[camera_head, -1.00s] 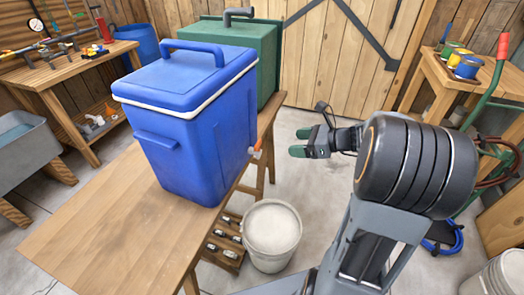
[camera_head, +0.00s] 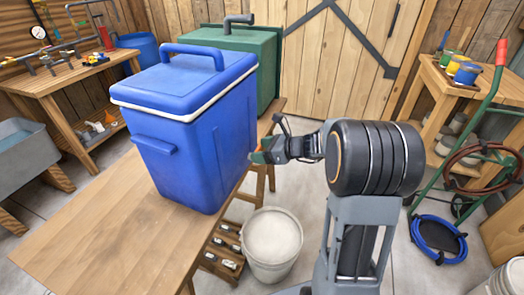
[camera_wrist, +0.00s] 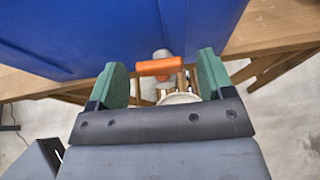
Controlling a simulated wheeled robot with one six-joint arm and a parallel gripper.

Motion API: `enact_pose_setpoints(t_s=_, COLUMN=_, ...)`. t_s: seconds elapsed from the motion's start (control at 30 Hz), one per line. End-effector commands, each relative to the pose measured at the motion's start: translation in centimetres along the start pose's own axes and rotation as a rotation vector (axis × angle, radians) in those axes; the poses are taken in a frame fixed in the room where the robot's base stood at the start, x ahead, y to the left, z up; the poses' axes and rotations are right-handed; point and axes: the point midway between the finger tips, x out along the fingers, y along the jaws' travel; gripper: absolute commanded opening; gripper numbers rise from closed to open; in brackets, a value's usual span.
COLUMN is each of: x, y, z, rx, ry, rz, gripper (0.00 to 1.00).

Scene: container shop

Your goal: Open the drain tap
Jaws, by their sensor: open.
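The blue cooler (camera_head: 185,120) stands upright on the wooden table, with its lid shut. Its drain tap shows in the wrist view as an orange handle (camera_wrist: 159,67) on a light grey stem, sticking out low on the cooler's side. My gripper (camera_wrist: 162,75) is open, with one green finger on each side of the orange handle. I cannot tell whether either finger touches it. In the head view my gripper (camera_head: 262,153) is at the cooler's right side and hides most of the tap.
A light grey bucket (camera_head: 271,240) stands on the floor below the tap. A crate of small items (camera_head: 223,250) is under the table (camera_head: 115,225). A green container (camera_head: 266,55) stands behind the cooler. A hand truck with a blue hose (camera_head: 438,240) is at right.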

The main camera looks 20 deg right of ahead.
Motion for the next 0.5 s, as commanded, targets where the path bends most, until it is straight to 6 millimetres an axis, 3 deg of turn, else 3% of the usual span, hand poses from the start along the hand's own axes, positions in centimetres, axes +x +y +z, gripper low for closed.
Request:
enact_pose_setpoints(t_s=0.27, x=0.07, y=0.01, z=0.00, rx=0.000, ry=0.000, rz=0.000, gripper=0.73)
enact_pose_setpoints(t_s=0.5, x=0.06, y=0.02, z=-0.01, rx=0.000, ry=0.000, rz=0.001, gripper=0.51)
